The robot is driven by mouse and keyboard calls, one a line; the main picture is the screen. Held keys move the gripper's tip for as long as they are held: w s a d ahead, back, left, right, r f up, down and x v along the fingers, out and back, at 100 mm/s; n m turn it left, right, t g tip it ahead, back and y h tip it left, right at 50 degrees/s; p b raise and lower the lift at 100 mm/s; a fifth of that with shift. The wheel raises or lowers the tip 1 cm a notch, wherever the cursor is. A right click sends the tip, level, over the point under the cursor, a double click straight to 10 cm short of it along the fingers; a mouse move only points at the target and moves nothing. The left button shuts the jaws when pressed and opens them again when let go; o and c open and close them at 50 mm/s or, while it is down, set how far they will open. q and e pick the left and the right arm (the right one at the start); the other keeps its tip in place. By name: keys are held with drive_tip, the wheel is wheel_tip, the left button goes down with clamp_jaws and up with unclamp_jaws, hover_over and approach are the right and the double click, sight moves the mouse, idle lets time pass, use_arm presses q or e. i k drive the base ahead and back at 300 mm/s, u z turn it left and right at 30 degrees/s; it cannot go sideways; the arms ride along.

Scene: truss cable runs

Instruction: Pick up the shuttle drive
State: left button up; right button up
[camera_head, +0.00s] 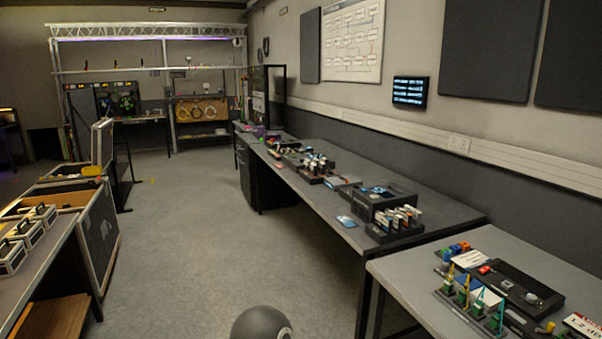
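I cannot single out the shuttle drive in this view. A dark rack (392,233) on the near end of the long bench holds several upright, light-topped cartridge-like pieces. A similar rack (312,177) with several upright pieces stands farther along the same bench. These pieces are too small to identify. A black box (380,201) sits just behind the near rack, with a blue item on top. Neither of my grippers is in view.
The long grey bench (340,207) runs along the right wall. A separate table (440,317) at lower right carries a black device and small coloured parts. Cases (28,232) stand on a table at left. The grey floor (200,220) between is clear.

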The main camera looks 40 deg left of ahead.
sight(322, 167)
drive_tip(key=z, duration=1.55)
drive_tip(key=i, duration=0.1)
drive_tip(key=u, duration=2.9)
drive_tip(key=i, duration=2.6)
drive_tip(key=z, duration=0.35)
